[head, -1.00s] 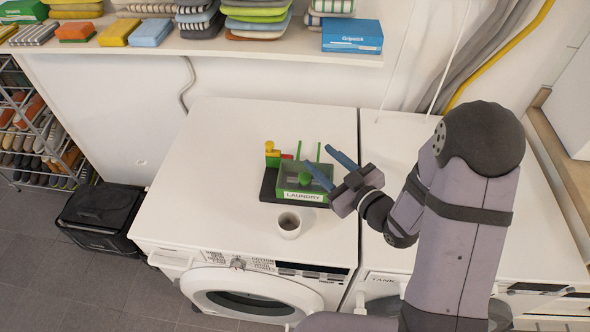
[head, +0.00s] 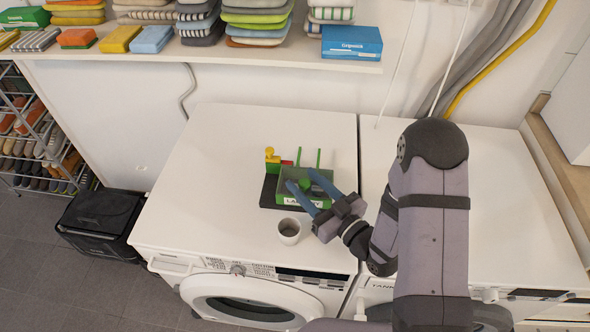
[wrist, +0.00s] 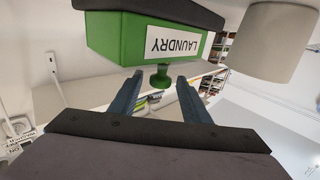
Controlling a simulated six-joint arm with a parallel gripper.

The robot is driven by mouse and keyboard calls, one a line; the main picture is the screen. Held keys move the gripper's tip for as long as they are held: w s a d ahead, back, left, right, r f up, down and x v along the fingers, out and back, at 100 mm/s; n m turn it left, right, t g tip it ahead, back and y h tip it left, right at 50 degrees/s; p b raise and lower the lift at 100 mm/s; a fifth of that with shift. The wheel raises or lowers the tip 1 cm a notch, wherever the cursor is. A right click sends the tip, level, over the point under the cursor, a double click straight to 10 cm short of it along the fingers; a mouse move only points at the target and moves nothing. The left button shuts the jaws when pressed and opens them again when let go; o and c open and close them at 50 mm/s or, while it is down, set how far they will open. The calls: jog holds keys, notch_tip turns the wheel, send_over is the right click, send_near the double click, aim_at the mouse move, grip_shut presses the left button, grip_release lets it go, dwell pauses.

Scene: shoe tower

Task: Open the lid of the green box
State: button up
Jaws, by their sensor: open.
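The green box (head: 323,197) labelled LAUNDRY sits on a dark base (head: 269,194) on the left washing machine. Its lid looks shut and carries a round green knob (head: 305,184). In the wrist view the green box (wrist: 122,38) appears upside down, with its knob (wrist: 160,76) pointing down in the picture. My gripper (head: 300,181) is open, with blue fingers reaching over the box from the right. In the wrist view the fingers of my gripper (wrist: 159,80) lie on either side of the knob, with gaps visible. I cannot tell whether either finger touches it.
Yellow, red and green pieces (head: 273,160) and two green posts (head: 318,158) stand behind the box. The washer top (head: 205,180) is clear to the left.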

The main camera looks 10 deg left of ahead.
aim_at(295, 180)
jog(key=shift+p+x, duration=0.7)
jog(key=shift+x, duration=1.55)
jog(key=shift+c, duration=0.6)
grip_shut()
jog(key=shift+w, duration=0.1)
